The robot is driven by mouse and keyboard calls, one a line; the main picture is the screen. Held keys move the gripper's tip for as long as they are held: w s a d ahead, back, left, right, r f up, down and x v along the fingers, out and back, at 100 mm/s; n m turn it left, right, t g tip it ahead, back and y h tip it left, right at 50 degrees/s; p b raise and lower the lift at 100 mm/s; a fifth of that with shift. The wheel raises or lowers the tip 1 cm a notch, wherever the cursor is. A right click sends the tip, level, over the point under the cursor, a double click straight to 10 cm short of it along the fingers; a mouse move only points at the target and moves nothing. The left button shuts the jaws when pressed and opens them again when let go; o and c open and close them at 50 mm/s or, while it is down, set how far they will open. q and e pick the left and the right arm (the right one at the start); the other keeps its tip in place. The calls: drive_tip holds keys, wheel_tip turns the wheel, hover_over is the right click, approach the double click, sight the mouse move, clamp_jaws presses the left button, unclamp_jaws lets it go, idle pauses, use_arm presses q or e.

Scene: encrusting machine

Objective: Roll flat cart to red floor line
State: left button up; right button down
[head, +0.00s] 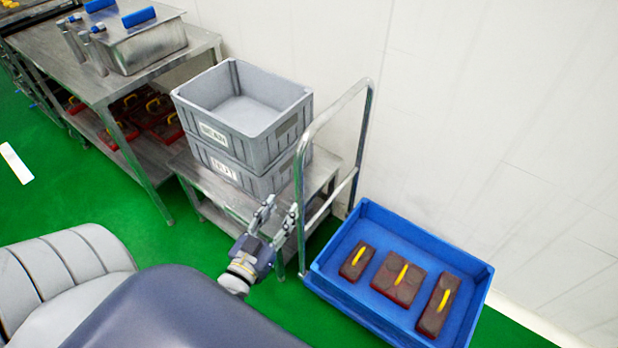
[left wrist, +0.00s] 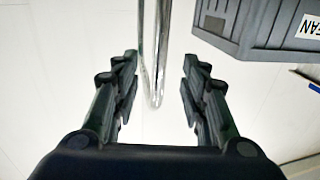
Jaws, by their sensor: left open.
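The flat cart has a blue deck with raised sides (head: 338,288) and a tall metal hoop handle (head: 328,118) at its left end. Brown blocks with yellow grips lie on the deck. My left gripper (head: 281,209) is open and empty beside the handle's near upright. In the left wrist view the handle (left wrist: 155,70) shows between the spread fingers of my left gripper (left wrist: 159,75), touching neither finger as far as I can see. My right gripper is out of view. No red floor line shows in either view.
A steel table with stacked grey crates (head: 243,105) stands just left of the handle. A longer steel bench (head: 105,80) with a metal box is at the upper left. A white wall (head: 480,120) runs behind the cart. Green floor (head: 500,330) shows at the lower right.

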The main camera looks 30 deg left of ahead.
sight(297, 186)
use_arm(q)
drive_tip(key=w, duration=0.3)
drive_tip(key=w+a, duration=0.1)
drive_tip(key=w, duration=0.6)
drive_tip(key=shift+w+a, duration=0.15)
drive_tip(key=shift+w, duration=0.1)
drive_tip(key=shift+c, duration=0.5)
clamp_jaws()
